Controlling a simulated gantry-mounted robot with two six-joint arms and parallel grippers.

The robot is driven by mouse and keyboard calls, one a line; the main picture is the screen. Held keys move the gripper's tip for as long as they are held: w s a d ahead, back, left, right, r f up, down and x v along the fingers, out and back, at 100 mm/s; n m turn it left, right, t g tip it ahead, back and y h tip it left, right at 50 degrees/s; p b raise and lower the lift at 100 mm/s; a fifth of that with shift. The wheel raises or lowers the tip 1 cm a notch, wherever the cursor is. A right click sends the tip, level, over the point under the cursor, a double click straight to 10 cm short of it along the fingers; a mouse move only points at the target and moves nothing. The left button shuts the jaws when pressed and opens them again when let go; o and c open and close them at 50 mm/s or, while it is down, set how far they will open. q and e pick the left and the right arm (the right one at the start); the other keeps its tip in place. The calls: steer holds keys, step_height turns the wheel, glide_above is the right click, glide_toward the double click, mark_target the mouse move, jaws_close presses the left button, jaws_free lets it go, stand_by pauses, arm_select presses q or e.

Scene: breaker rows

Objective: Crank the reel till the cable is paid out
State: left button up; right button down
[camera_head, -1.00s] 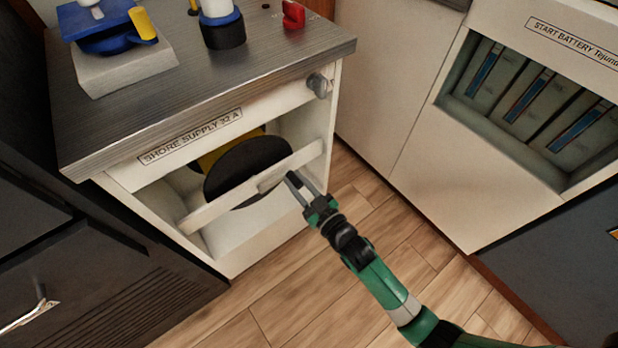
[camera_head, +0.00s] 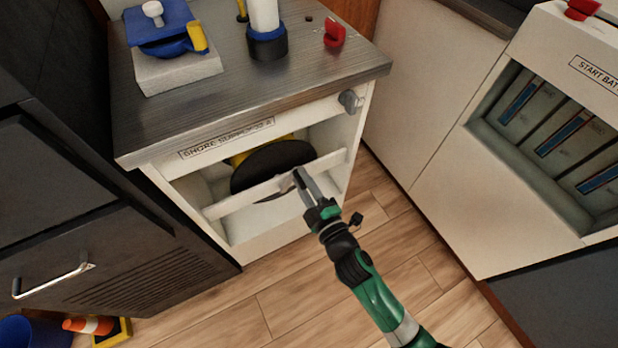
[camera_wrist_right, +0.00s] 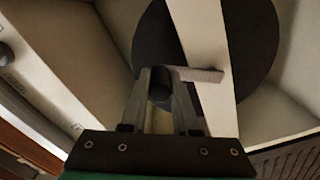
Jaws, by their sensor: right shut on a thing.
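The reel, a black disc (camera_head: 265,165) with yellow behind it, sits in the open bay of the white cabinet, behind a pale crossbar (camera_head: 240,199). In the right wrist view the disc (camera_wrist_right: 252,45) shows on both sides of the bar. A light crank arm (camera_wrist_right: 205,75) lies at the bar and carries a dark round knob (camera_wrist_right: 161,86). My right gripper (camera_head: 301,176) is at the crank in front of the bar; its fingers, also in the right wrist view (camera_wrist_right: 160,76), are shut on the knob. My left gripper is out of view. I cannot make out any cable.
The grey worktop (camera_head: 290,80) above the bay holds a blue vise-like device (camera_head: 165,40), a white-and-blue cylinder (camera_head: 265,30) and a red switch (camera_head: 334,33). A battery cabinet (camera_head: 450,220) stands at right, dark drawers (camera_head: 70,200) at left.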

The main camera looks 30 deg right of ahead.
steer(key=shift+a+r+n+p, duration=0.1)
steer(key=shift+a+r+n, duration=0.1)
steer(key=shift+a+n, duration=0.6)
steer(key=shift+a+r+n+p, duration=0.15)
steer(key=shift+a+n, duration=0.35)
steer(key=shift+n, duration=0.65)
steer(key=shift+a+r+n+p, duration=0.1)
steer(key=shift+a+r+n, duration=0.1)
steer(key=shift+a+n, duration=0.6)
steer(key=shift+d+n, duration=0.1)
steer(key=shift+n, duration=0.15)
steer(key=c, duration=0.7)
jaws_free()
steer(key=s, duration=1.1)
steer(key=shift+s+a, duration=0.25)
steer(key=shift+s, duration=0.05)
